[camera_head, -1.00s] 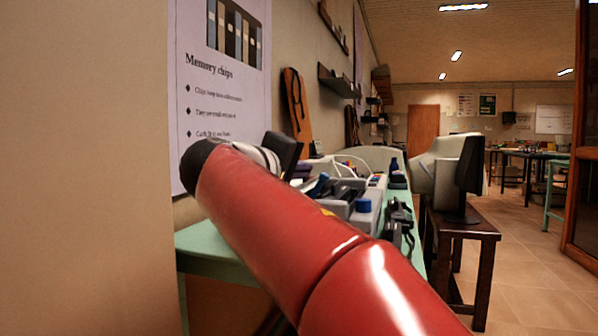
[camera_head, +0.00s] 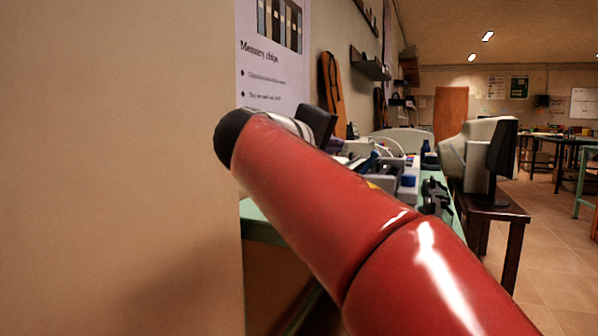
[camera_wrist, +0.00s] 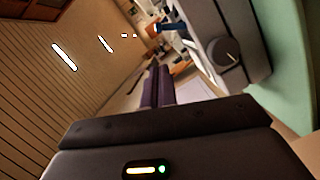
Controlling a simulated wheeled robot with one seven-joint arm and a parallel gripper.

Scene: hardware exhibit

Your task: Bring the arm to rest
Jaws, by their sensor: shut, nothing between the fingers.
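My red arm reaches from the bottom right of the head view up to the left, ending in a black cap beside a white ringed link. My gripper (camera_wrist: 158,88) shows in the wrist view as two dark fingers side by side, with no gap between them and nothing held. In the head view the fingers cannot be made out; most of the arm's far end is hidden behind the red link. In the wrist view a grey device with a round knob (camera_wrist: 225,52) is close to the right of the fingers; I cannot tell if they touch.
A plain wall (camera_head: 120,170) fills the left. A green table (camera_head: 262,226) with several devices stands behind my arm, below a memory chips poster (camera_head: 268,60). A dark monitor (camera_head: 503,163) stands on a brown table (camera_head: 498,212).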

